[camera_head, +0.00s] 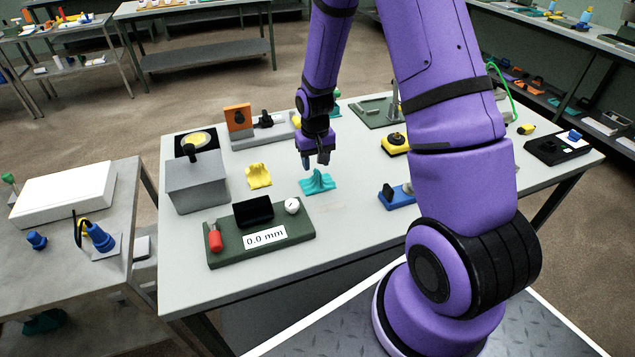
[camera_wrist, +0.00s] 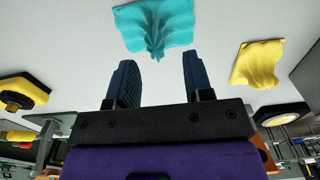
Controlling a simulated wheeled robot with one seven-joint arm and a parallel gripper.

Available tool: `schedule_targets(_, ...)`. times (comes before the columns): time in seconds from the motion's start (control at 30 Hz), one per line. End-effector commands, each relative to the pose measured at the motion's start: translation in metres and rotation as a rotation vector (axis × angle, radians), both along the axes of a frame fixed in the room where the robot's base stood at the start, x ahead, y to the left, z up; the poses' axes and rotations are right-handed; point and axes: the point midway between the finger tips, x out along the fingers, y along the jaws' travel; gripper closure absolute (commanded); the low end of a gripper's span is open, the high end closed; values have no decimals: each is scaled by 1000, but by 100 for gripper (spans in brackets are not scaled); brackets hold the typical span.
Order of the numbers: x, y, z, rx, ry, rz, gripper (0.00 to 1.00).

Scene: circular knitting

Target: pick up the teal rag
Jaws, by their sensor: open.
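The teal rag (camera_head: 318,182) lies crumpled, with a raised fold, on the light grey table (camera_head: 350,230) near its middle. In the wrist view the teal rag (camera_wrist: 155,25) is at the top, beyond the fingertips. My gripper (camera_head: 317,162) is just above the rag in the head view, pointing down. In the wrist view its two dark fingers (camera_wrist: 160,68) are apart with nothing between them. I cannot tell the exact height of the gripper over the rag.
A yellow rag (camera_head: 259,175) lies left of the teal one. A green board with a 0.0 mm label (camera_head: 264,238) is in front, a grey box (camera_head: 197,187) at left. A blue device (camera_head: 396,196) and a yellow device (camera_head: 395,143) stand to the right.

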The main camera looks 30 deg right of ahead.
Motion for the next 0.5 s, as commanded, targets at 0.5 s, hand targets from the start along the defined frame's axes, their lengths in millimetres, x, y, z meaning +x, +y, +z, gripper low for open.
schedule_targets(0.5,-5,-4,-51,0,0,0,53)
